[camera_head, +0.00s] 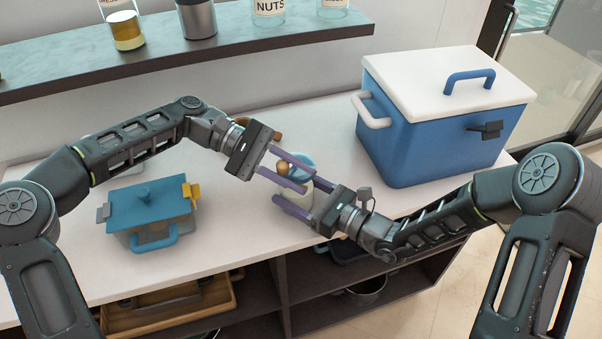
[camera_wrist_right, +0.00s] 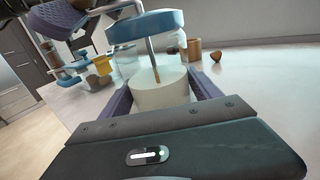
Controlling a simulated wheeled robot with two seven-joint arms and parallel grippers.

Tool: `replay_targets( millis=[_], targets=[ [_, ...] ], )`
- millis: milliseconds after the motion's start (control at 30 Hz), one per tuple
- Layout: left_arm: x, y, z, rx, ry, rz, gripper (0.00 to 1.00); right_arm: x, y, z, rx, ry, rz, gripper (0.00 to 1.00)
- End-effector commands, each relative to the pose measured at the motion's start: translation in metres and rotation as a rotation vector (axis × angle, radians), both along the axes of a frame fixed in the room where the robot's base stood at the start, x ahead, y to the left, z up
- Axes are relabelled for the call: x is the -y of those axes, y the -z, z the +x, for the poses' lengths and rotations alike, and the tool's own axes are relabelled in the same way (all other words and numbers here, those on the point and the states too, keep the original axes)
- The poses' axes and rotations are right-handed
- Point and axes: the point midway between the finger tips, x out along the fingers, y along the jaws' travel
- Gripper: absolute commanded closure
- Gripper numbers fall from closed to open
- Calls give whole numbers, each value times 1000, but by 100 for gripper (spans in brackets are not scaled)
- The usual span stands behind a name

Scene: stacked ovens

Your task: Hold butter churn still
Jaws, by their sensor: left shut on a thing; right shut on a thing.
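My right gripper (camera_head: 292,199) is shut on the churn body, one finger on each side. My left gripper (camera_head: 285,168) is shut on the wooden knob above the body. Part of the churn is hidden behind the fingers.
A blue-lidded container (camera_head: 150,212) with a yellow latch stands on the left of the white counter (camera_head: 225,225). A blue cooler with a white lid (camera_head: 440,105) stands at the right. A brown cup (camera_wrist_right: 194,50) is behind the churn. A shelf (camera_head: 190,57) with jars hangs above.

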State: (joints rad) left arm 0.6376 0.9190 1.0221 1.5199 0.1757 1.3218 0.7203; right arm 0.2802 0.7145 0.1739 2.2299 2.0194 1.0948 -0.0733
Motion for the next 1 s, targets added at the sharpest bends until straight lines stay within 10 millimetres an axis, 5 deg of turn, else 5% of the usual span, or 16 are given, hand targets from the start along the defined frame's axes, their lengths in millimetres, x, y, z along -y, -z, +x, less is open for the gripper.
replay_targets(
  millis=[433,467,500,733,1000],
  targets=[
    [-2,1,1,1,15,1,100,-1,0,-1,1,-2,1,95],
    [-2,1,1,1,15,1,72,-1,0,-1,1,-2,1,95],
    [-2,1,1,1,15,1,69,-1,0,-1,1,-2,1,95],
    [-1,0,0,1,16,2,51,-1,0,0,1,-2,1,95],
    [-1,0,0,0,14,1,51,-1,0,0,1,-1,1,95]
  ],
)
